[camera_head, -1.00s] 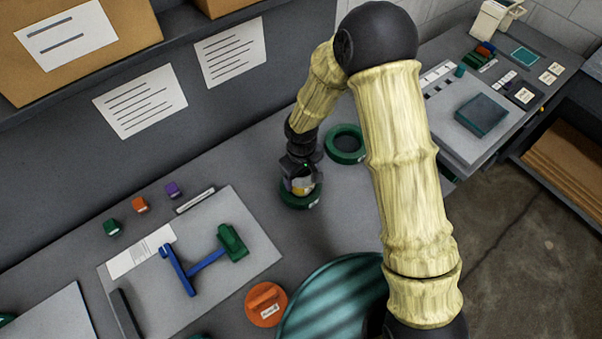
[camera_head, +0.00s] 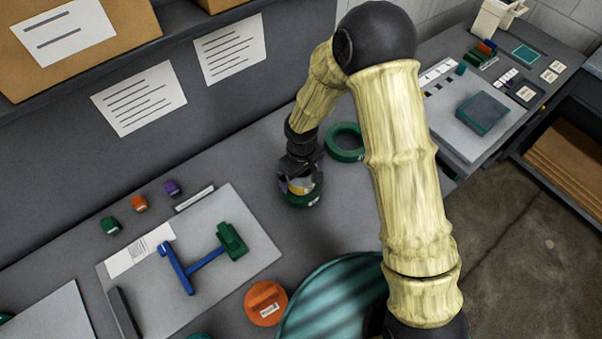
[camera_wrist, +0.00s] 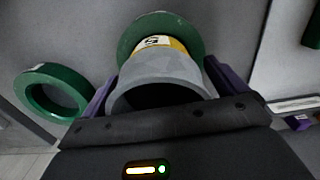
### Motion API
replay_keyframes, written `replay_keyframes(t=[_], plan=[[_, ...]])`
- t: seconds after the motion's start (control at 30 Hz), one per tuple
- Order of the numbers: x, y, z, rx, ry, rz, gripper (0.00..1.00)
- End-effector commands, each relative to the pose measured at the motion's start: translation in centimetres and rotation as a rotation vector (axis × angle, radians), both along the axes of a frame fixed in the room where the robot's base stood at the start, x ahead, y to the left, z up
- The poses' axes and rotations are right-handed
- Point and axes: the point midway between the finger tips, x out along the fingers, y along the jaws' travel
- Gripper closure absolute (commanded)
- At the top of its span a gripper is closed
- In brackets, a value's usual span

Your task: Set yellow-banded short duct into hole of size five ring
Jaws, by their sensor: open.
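The short duct (camera_wrist: 160,68) is a grey tube with a yellow band at its far end. It stands at a green ring (camera_wrist: 152,25), with the banded end toward the ring; a white label with a dark mark shows there. Whether the duct is fully down in the hole is hidden. In the head view the duct (camera_head: 301,185) shows below my gripper, over the green ring (camera_head: 300,201). My gripper (camera_wrist: 158,82) is open, its purple fingers on both sides of the duct, close to its walls.
A second green ring (camera_head: 345,142) lies behind and to the right, with an empty hole; it also shows in the wrist view (camera_wrist: 52,92). An orange round piece (camera_head: 266,303) and a teal ribbed object (camera_head: 332,302) are at the front. A grey board (camera_head: 240,262) holds blue and green parts.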

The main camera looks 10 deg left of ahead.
Motion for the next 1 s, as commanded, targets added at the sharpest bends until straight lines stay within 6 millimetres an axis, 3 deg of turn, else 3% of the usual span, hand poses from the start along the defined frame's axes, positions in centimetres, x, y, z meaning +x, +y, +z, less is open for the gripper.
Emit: replay_keyframes(t=[0.17, 0.37, 1.0], plan=[[0.0, 0.0, 0.2, 0.000, 0.000, 0.000, 0.02], [0.1, 0.0, 2.1, 0.002, -0.003, -0.001, 0.02], [0.1, 0.0, 14.4, 0.003, -0.005, -0.001, 0.02]])
